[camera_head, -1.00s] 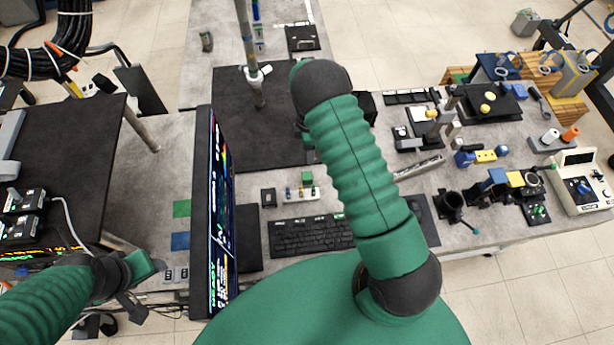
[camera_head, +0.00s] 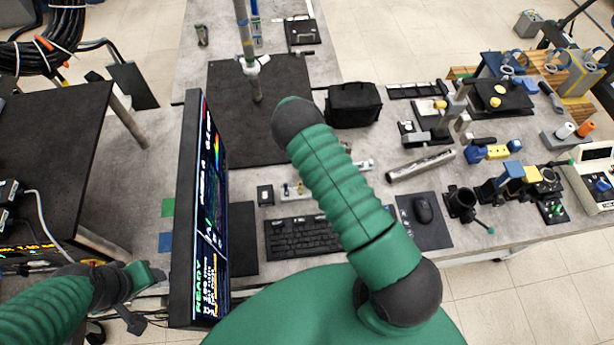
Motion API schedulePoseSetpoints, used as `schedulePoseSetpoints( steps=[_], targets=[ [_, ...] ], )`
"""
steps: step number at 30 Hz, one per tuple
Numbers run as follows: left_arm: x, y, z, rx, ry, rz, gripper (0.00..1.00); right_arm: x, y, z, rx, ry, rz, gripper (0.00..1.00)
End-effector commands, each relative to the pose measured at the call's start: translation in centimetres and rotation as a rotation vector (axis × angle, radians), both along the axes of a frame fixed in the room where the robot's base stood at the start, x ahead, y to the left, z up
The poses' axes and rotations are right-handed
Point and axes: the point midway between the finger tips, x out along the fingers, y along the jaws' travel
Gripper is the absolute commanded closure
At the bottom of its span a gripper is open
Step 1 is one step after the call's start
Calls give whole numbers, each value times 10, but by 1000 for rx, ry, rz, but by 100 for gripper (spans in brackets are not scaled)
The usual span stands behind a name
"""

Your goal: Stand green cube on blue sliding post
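No green cube shows clearly now; my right arm covers part of the small pale strip (camera_head: 291,191) behind the keyboard, where a green block showed earlier. Small upright pegs stand on that strip, one looking blue, but they are too small to identify as the sliding post. My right arm reaches up and left across the middle of the view, and its gripper is hidden behind it. My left gripper (camera_head: 144,278) is at lower left, left of the monitor, away from the strip. Its finger opening is not clear.
A monitor (camera_head: 196,215) stands left of the keyboard (camera_head: 296,239). Tools crowd the right; the dark mat (camera_head: 235,125) has bare room.

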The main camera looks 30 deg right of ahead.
Motion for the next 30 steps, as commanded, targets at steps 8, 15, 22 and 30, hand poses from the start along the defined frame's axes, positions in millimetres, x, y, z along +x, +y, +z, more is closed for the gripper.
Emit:
schedulePoseSetpoints(
  steps=[8, 15, 22, 30],
  targets=[
    [0, 0, 1, 0, 0, 0, 44, -1, 0, 2, 0, 0, 0, 54],
    [0, 0, 1, 0, 0, 0, 44, 0, 0, 1, 0, 1, 0, 85],
    [0, 0, 1, 0, 0, 0, 44, 0, 0, 1, 0, 0, 0, 100],
    [0, 0, -2, 0, 0, 0, 44, 1, 0, 8, 0, -1, 1, 100]
  ],
)
